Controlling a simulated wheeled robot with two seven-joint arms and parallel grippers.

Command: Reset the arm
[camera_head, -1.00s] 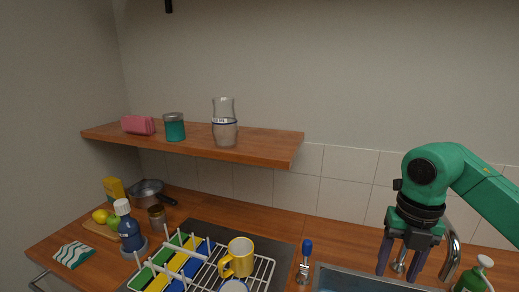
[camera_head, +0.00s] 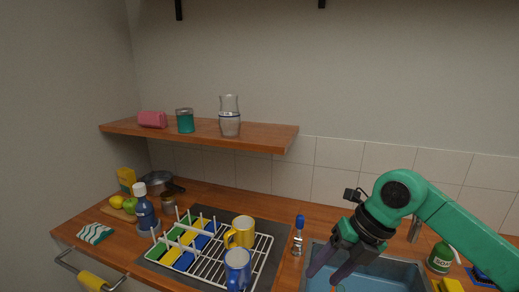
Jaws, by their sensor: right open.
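My right arm (camera_head: 430,208) is green and comes in from the right. Its right gripper (camera_head: 328,276) is open and empty, with two dark fingers pointing down and left over the near left part of the grey-blue sink (camera_head: 386,272). The fingers hide part of the sink's left side. My left gripper is not in view.
A dish rack (camera_head: 207,262) holds a yellow mug (camera_head: 240,232), a blue mug (camera_head: 237,268) and coloured items. A green soap bottle (camera_head: 440,257) stands right of the sink. A wooden shelf (camera_head: 262,138) carries a glass carafe (camera_head: 229,117).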

